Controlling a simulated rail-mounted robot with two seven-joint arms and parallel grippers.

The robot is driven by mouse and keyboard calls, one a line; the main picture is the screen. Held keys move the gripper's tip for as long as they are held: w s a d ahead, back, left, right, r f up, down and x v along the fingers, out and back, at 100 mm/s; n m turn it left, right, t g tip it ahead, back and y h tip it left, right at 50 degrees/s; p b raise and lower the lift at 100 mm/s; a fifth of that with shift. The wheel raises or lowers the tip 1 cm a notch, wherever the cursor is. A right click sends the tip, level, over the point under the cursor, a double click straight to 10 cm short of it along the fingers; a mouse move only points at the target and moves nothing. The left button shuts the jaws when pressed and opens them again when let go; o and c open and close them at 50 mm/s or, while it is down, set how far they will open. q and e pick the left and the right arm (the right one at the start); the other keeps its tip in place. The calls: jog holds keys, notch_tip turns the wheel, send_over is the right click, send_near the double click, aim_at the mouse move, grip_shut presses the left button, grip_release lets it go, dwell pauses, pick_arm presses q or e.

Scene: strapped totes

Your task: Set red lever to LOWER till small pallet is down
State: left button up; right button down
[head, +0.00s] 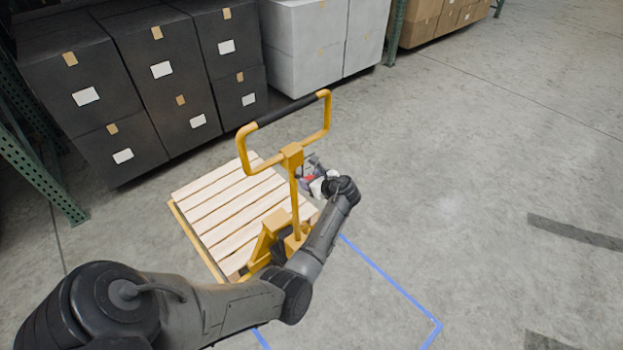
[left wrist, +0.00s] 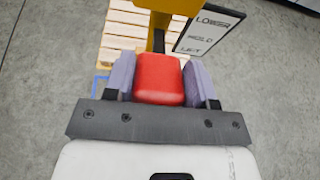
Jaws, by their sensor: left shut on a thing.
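The red lever (left wrist: 158,80) sits between the fingers of my left gripper (left wrist: 159,84) in the left wrist view, and the gripper is shut on it. In the head view my left gripper (head: 317,180) is beside the post of the yellow pallet jack (head: 291,157), with a bit of red showing. A label plate (left wrist: 208,30) beside the lever reads LOWER, HOLD and LIFT from top to bottom. The small wooden pallet (head: 228,203) is on the jack; its height above the floor is hard to tell. My right gripper is in neither view.
Blue tape lines (head: 392,282) mark the floor by the jack. Dark boxes (head: 100,95) and pale boxes (head: 310,45) stand behind the pallet, beside a green rack upright (head: 38,165). The floor to the right is open.

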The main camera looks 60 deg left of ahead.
pick_arm(q)
jog(key=o, duration=1.3)
jog(key=shift+d+r, duration=0.1)
jog(key=shift+p+v, duration=0.65)
jog(key=shift+v, duration=6.2)
